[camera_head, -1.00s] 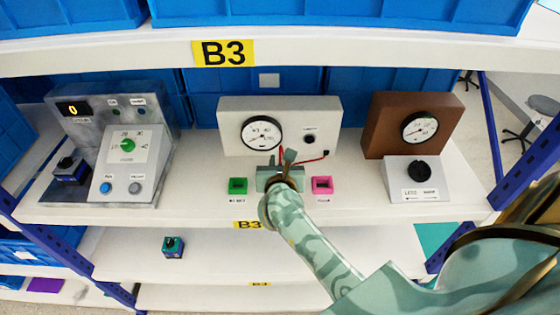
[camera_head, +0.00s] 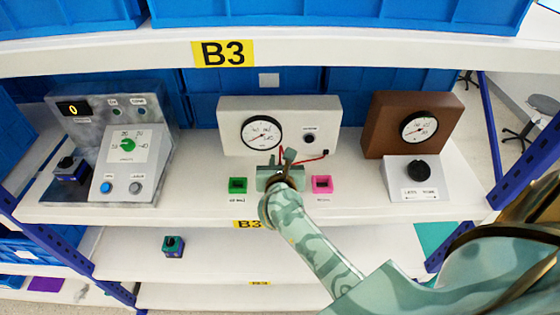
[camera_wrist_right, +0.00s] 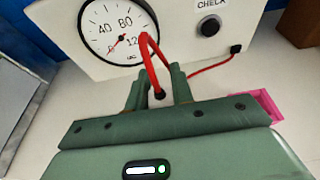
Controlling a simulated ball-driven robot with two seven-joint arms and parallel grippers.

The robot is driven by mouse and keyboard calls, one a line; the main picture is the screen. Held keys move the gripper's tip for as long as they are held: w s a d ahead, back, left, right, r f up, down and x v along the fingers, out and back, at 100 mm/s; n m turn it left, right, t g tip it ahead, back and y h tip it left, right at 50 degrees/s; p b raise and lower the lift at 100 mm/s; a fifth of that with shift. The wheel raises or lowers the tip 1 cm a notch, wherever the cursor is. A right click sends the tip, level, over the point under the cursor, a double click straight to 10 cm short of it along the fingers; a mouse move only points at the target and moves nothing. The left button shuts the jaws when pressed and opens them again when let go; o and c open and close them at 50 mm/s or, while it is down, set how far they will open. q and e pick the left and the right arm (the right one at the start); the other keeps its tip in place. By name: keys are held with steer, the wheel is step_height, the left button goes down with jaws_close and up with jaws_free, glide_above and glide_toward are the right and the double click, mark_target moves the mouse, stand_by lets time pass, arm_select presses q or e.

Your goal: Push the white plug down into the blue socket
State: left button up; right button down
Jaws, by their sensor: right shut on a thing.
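My right gripper (camera_head: 280,160) is in front of the white gauge box, between a green socket block (camera_head: 238,185) and a pink socket block (camera_head: 322,184). In the right wrist view its fingers (camera_wrist_right: 159,88) are shut on the end of a red lead (camera_wrist_right: 151,62), with a small dark tip between them. The lead runs to a black connector (camera_wrist_right: 236,49) at the box's foot. The pink block (camera_wrist_right: 262,103) is partly hidden behind the gripper in the wrist view. My left gripper is not in view.
The white box (camera_head: 230,108) carries a round gauge (camera_head: 262,134) and a black button (camera_head: 309,138). A grey panel (camera_head: 80,130) stands left; a brown gauge box (camera_head: 380,120) with a black knob (camera_head: 419,171) stands right. The upper shelf edge (camera_head: 330,49) crosses above. Shelf space left of the green block is clear.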

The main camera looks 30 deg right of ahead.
steer(key=shift+f+b, duration=1.35)
steer(key=shift+f, duration=0.3)
steer(key=c, duration=1.1)
jaws_free()
steer(key=shift+c, duration=0.2)
steer(key=shift+a, duration=0.1)
